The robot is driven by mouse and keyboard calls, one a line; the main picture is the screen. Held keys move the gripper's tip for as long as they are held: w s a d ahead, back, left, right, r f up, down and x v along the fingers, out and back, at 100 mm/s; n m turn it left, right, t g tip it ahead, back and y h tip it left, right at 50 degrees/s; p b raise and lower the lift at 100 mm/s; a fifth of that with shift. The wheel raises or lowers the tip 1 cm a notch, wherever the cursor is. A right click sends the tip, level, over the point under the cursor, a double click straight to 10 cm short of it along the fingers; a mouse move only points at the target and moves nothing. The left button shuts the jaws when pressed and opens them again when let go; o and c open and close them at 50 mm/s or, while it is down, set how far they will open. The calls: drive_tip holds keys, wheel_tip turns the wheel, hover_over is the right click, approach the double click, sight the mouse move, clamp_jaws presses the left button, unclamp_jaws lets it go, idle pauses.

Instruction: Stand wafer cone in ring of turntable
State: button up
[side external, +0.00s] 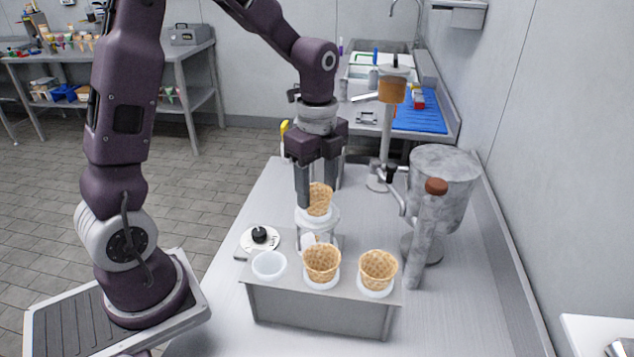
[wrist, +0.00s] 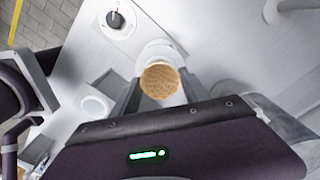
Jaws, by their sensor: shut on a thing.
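My gripper (side external: 318,196) is shut on a wafer cone (side external: 320,195), which is upright with its open end up. The cone also shows between the fingers in the wrist view (wrist: 160,80). A white ring on a stand (side external: 318,218), which looks like the turntable's ring, is right at the cone's lower part. The cone's tip is hidden, and I cannot tell whether it is seated in the ring or just above it. In the wrist view a white round part (wrist: 157,50) shows just beyond the cone.
A metal holder (side external: 315,308) in front has an empty white ring (side external: 268,265) at left and two more wafer cones (side external: 322,260), (side external: 378,267). A white disc with a black knob (side external: 260,238) lies left of the stand. A grey machine (side external: 440,185) and a dispenser column (side external: 385,140) stand to the right.

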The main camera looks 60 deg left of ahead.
drive_tip(key=shift+f, duration=0.15)
drive_tip(key=o, duration=0.9)
wheel_tip(320, 180, up, 7)
drive_tip(key=s+d+r+n+t, duration=0.2)
drive_tip(key=s+d+n, duration=0.1)
drive_tip(key=s+n, duration=0.5)
drive_tip(key=s+d+r+n+t, duration=0.3)
drive_tip(key=s+n, duration=0.5)
drive_tip(key=s, duration=0.2)
drive_tip(key=shift+s+t, duration=0.15)
drive_tip(key=shift+t, duration=0.15)
